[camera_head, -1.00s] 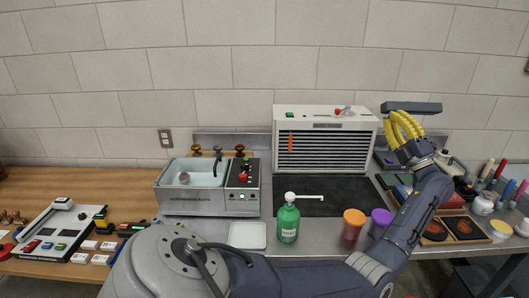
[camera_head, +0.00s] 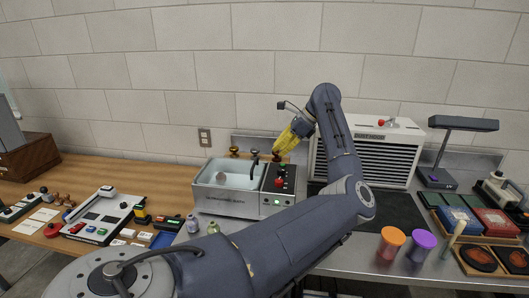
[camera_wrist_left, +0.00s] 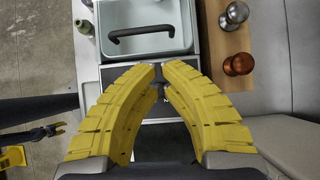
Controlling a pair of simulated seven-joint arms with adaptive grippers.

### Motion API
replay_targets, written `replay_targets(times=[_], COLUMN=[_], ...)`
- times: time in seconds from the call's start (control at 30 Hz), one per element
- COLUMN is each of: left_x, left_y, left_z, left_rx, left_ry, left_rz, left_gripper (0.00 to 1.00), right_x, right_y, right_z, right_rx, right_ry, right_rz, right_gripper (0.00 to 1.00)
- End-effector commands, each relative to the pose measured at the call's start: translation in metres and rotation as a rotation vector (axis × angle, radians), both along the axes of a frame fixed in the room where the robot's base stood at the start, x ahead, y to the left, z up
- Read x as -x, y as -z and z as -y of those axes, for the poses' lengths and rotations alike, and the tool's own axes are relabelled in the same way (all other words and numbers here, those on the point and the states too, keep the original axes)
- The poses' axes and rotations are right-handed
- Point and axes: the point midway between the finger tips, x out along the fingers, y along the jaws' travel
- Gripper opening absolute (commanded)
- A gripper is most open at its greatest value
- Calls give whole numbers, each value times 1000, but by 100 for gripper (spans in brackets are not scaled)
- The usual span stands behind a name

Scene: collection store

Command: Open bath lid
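The bath (camera_head: 231,203) is a grey metal box with a pale basin top and a control panel on its right side. A dark handle (camera_head: 254,162) stands near the panel; in the left wrist view this handle (camera_wrist_left: 140,37) lies across a pale, see-through-looking top (camera_wrist_left: 145,15), which seems to be the lid, lying flat. My left gripper (camera_head: 285,148), with yellow fingers, is above the panel's back, right of the handle. In the left wrist view its fingertips (camera_wrist_left: 160,68) have a narrow gap between them, with nothing held.
Knobbed stamps (camera_wrist_left: 236,38) stand close behind the bath. Small vials (camera_head: 193,225) stand in front of it. A white louvred cabinet (camera_head: 375,150) is to the right, with orange (camera_head: 391,241) and purple (camera_head: 421,244) cups nearer. My arm crosses the right part of the counter.

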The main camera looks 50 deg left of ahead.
Motion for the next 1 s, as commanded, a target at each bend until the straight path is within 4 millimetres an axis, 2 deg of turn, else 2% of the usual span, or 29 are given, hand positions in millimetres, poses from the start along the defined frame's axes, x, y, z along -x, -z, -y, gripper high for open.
replay_targets(times=[0.5, 0.7, 1.0], left_x=[29, 34, 35], left_y=[58, 69, 72], left_z=[-34, -40, -42], left_rx=[-3, -4, -3], left_ry=[2, 2, 3], left_rz=[-6, -6, -4], left_gripper=[0, 0, 0], right_x=[4, 3, 2], right_y=[0, 0, 0], right_z=[0, 0, 0], right_rx=[0, 0, 0], right_ry=[-1, -1, -1], right_rz=[-5, -4, -2], right_gripper=[44, 44, 44])
